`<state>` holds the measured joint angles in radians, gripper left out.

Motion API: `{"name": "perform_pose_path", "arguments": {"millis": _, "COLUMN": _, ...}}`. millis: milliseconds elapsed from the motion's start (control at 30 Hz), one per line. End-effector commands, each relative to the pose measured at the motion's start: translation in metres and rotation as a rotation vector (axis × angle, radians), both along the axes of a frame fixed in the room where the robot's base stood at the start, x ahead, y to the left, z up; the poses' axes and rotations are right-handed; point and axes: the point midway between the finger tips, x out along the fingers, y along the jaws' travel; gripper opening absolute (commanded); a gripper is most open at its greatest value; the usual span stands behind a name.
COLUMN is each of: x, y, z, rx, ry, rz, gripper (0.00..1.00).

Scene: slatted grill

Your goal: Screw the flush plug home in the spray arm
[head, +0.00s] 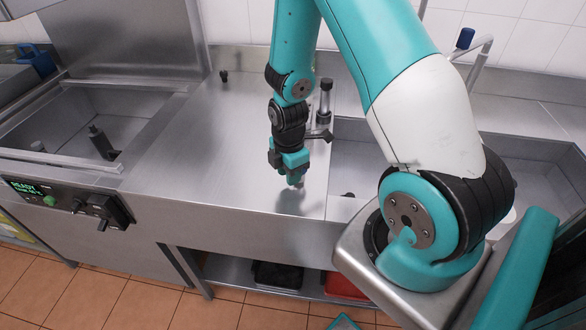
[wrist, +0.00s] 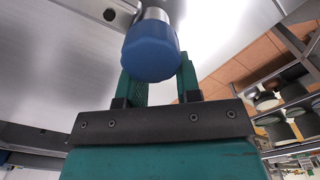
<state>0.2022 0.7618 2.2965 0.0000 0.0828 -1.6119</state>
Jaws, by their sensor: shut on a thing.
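My gripper (head: 293,172) points down over the steel counter between the two basins. It is shut on a blue faceted cap with a shiny metal cylinder, which looks like the flush plug (wrist: 151,52). In the wrist view the blue end sits between the two teal fingers, with the metal part beyond it. In the head view only a small pale bit of the held thing shows below the fingers. The plug is clear of any visible socket. I cannot make out the spray arm for sure; a dark fitting (head: 98,141) stands in the left basin.
A black-topped metal post (head: 325,98) stands on the counter just behind my gripper. The right basin (head: 350,160) is partly hidden by my arm. A bent pipe with a blue end (head: 466,38) is at the back right. The counter left of my gripper (head: 205,150) is clear.

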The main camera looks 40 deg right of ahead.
Motion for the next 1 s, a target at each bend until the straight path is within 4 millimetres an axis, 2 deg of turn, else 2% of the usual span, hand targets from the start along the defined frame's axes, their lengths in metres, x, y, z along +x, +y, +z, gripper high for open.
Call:
{"name": "perform_pose_path", "arguments": {"millis": 300, "x": 0.000, "y": 0.003, "z": 0.000, "rx": 0.000, "ry": 0.001, "rz": -0.044, "gripper": 0.00}}
{"name": "perform_pose_path", "arguments": {"millis": 333, "x": 0.000, "y": 0.003, "z": 0.000, "rx": 0.000, "ry": 0.001, "rz": -0.043, "gripper": 0.34}}
{"name": "perform_pose_path", "arguments": {"millis": 433, "x": 0.000, "y": 0.003, "z": 0.000, "rx": 0.000, "ry": 0.001, "rz": -0.043, "gripper": 0.57}}
{"name": "perform_pose_path", "arguments": {"millis": 467, "x": 0.000, "y": 0.003, "z": 0.000, "rx": 0.000, "ry": 0.001, "rz": -0.043, "gripper": 0.61}}
{"name": "perform_pose_path", "arguments": {"millis": 767, "x": 0.000, "y": 0.003, "z": 0.001, "rx": 0.000, "ry": 0.000, "rz": -0.042, "gripper": 0.61}}
{"name": "perform_pose_path", "arguments": {"millis": 867, "x": 0.001, "y": 0.003, "z": 0.009, "rx": 0.000, "ry": -0.002, "rz": -0.042, "gripper": 0.61}}
{"name": "perform_pose_path", "arguments": {"millis": 1000, "x": 0.001, "y": 0.003, "z": 0.032, "rx": -0.001, "ry": -0.006, "rz": -0.042, "gripper": 0.61}}
